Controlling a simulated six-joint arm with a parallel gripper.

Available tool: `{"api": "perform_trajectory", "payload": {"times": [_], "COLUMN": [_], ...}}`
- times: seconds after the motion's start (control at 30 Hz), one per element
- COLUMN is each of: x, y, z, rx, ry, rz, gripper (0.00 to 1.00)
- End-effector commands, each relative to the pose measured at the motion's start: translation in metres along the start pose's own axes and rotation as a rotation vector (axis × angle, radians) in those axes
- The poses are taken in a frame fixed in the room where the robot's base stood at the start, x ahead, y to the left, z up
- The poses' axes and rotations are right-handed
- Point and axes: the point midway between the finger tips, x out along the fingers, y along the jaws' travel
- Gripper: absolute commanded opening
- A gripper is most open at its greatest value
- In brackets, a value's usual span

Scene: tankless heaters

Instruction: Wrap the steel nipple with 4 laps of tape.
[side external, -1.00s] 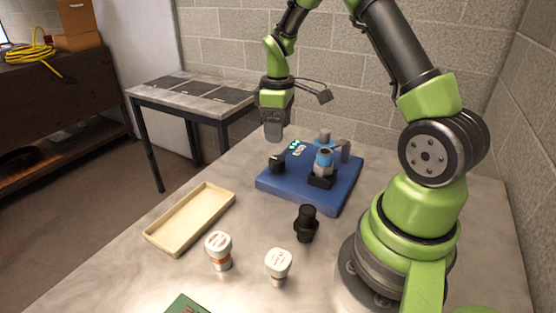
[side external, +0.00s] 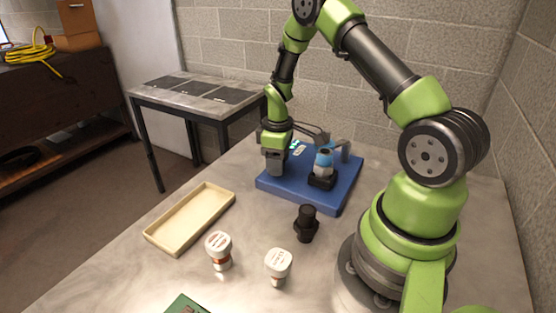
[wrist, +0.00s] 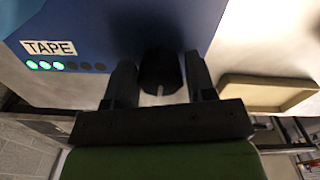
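My gripper (wrist: 162,82) is down at the left corner of the blue board (side external: 330,200). In the wrist view its two fingers stand apart on either side of a black round knob (wrist: 160,72) with a white mark. Narrow gaps seem to show beside the knob, so the fingers look open around it. A TAPE label (wrist: 48,47) sits above a row of small lights, some green and some dark. A blue and grey fitting (side external: 323,160) stands upright in a black holder (side external: 322,181). I cannot tell for sure which part is the steel nipple.
A beige tray (side external: 191,218) lies left of the board. Two white-capped containers (side external: 219,250) (side external: 278,266) and a black fitting (side external: 306,223) stand in front. A green item (side external: 186,304) shows at the bottom edge. Table between tray and board is clear.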

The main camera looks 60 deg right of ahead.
Motion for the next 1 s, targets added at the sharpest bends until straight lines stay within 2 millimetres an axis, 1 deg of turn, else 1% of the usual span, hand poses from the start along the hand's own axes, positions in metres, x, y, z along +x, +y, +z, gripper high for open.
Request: {"api": "perform_trajectory", "payload": {"times": [0.03, 0.07, 0.1, 0.13, 0.27, 0.33, 0.53, 0.67, 0.77, 1.0], "x": [-0.0001, -0.0001, -0.0002, -0.0002, -0.0003, -0.0003, -0.0003, -0.0004, -0.0004, -0.0005], "y": [0.0000, 0.0000, 0.0000, 0.0000, 0.0000, -0.0001, -0.0008, -0.0010, -0.0011, -0.0010], "z": [0.0000, 0.0000, 0.0000, 0.0000, 0.0000, 0.0000, -0.0002, -0.0003, -0.0003, -0.0004], "rx": [0.000, 0.000, 0.000, 0.000, 0.011, 0.052, 0.270, 0.368, 0.395, 0.395], "ry": [0.000, 0.000, 0.000, 0.000, 0.000, 0.000, 0.000, 0.000, 0.000, 0.001], "rz": [0.000, 0.000, 0.000, 0.000, 0.000, 0.000, 0.000, 0.000, 0.000, 0.000], "gripper": [0.39, 0.32, 0.23, 0.17, 0.17, 0.17, 0.17, 0.17, 0.17, 0.17]}}
